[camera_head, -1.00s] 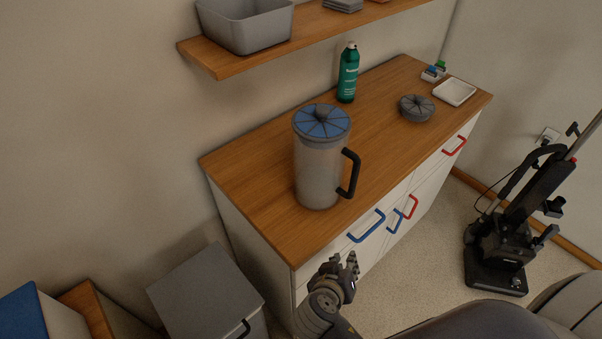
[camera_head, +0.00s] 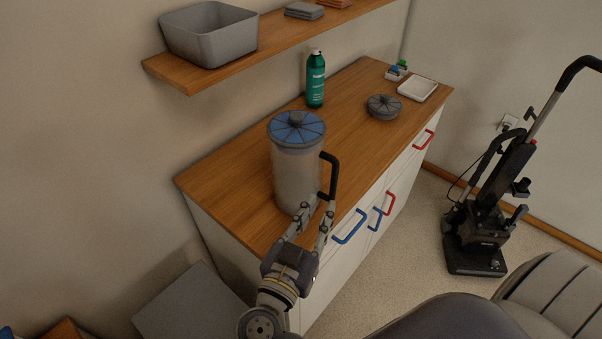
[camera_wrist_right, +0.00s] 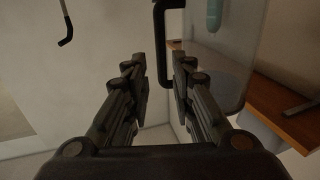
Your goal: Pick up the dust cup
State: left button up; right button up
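The dust cup (camera_head: 297,172) is a tall translucent cylinder with a blue and grey lid and a black handle (camera_head: 334,176) on its right side. It stands upright near the front edge of the wooden cabinet top. My right gripper (camera_head: 318,203) is open, with its fingertips by the lower end of the handle. In the right wrist view the handle (camera_wrist_right: 159,40) appears in the gap between the open fingers (camera_wrist_right: 159,75), and the cup wall (camera_wrist_right: 228,60) is behind the right finger. Contact is not clear. My left gripper is out of view.
On the cabinet top (camera_head: 235,185) stand a green spray bottle (camera_head: 316,80), a round grey part (camera_head: 384,106) and a white tray (camera_head: 417,88). A shelf (camera_head: 190,76) with a grey bin hangs above. An upright vacuum (camera_head: 480,225) stands at right.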

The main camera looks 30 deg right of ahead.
aim_at(332, 183)
jog(key=p+x, duration=0.1)
jog(key=x, duration=0.3)
jog(key=shift+w+d, duration=0.2)
jog(key=shift+d, duration=0.1)
jog(key=p+x, duration=0.3)
jog(key=x, duration=0.1)
jog(key=shift+w+d, duration=0.15)
jog(key=shift+w, duration=0.1)
jog(key=shift+w+d+f, duration=0.1)
jog(key=shift+w+d, duration=0.1)
jog(key=shift+d, duration=0.05)
jog(key=shift+c, duration=0.3)
grip_shut()
